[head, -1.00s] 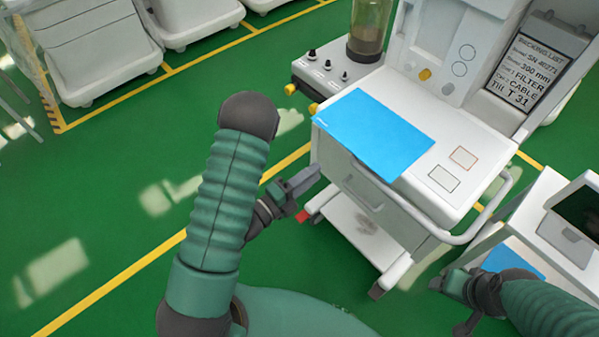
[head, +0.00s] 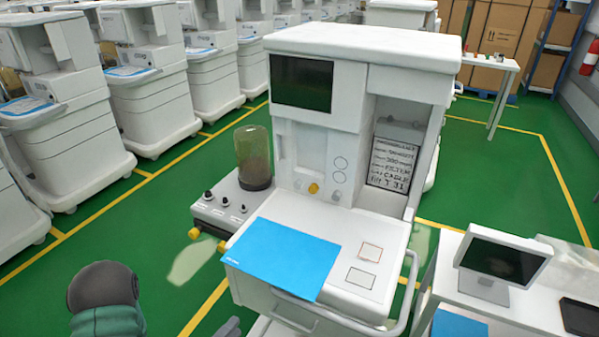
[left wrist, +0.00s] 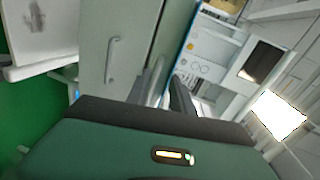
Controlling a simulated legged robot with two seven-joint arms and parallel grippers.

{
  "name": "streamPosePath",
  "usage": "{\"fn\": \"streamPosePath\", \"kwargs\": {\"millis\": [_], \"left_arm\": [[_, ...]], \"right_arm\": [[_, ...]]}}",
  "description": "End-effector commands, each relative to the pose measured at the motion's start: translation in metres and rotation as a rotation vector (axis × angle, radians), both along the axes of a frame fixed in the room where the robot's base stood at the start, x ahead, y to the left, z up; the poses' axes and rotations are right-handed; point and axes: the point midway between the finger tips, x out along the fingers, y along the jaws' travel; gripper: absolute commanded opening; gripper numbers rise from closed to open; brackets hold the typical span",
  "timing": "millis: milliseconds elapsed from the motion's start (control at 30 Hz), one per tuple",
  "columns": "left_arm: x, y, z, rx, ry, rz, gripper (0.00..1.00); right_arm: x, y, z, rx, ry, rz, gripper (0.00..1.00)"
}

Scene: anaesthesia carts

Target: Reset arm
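My left arm's green and dark grey part (head: 105,295) shows at the lower left of the head view. Only a fingertip of my left gripper peeks in at the bottom edge, left of the cart's front. My right gripper is out of view. The white anaesthesia cart (head: 345,228) stands in the middle of the head view.
A blue sheet (head: 283,258) lies on the cart's top. A posted packing list (head: 391,164) is on its right side. A monitor (head: 500,262) stands on a side table at the right. More carts (head: 60,140) line the left. Green floor (head: 500,190) is open at the right.

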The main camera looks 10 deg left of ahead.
Motion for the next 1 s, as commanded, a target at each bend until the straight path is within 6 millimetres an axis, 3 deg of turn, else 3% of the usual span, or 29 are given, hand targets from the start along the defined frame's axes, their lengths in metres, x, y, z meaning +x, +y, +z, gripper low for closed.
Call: {"fn": "streamPosePath", "kwargs": {"millis": [100,233,367,500,600,700,900,1000], "left_arm": [[0.024,0.004,0.002,-0.058,0.284,0.08,0.28],[0.028,0.022,0.01,-0.219,0.607,0.353,0.28],[0.004,0.028,0.039,-0.478,0.858,0.721,0.28],[-0.044,0.01,0.073,-0.776,1.05,1.09,0.28],[-0.072,-0.007,0.089,-0.911,1.135,1.261,0.28],[-0.087,-0.015,0.095,-0.97,1.177,1.345,0.28],[-0.09,-0.015,0.094,-0.977,1.184,1.36,0.28],[-0.089,-0.015,0.096,-0.979,1.184,1.363,0.16]], "right_arm": [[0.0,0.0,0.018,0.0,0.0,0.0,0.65],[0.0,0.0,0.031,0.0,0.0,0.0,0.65],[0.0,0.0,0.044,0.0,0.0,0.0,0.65],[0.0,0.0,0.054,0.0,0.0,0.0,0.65],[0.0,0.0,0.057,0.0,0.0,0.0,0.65],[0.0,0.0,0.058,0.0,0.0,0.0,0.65],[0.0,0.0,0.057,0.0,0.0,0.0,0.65],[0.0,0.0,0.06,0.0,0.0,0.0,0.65]]}}
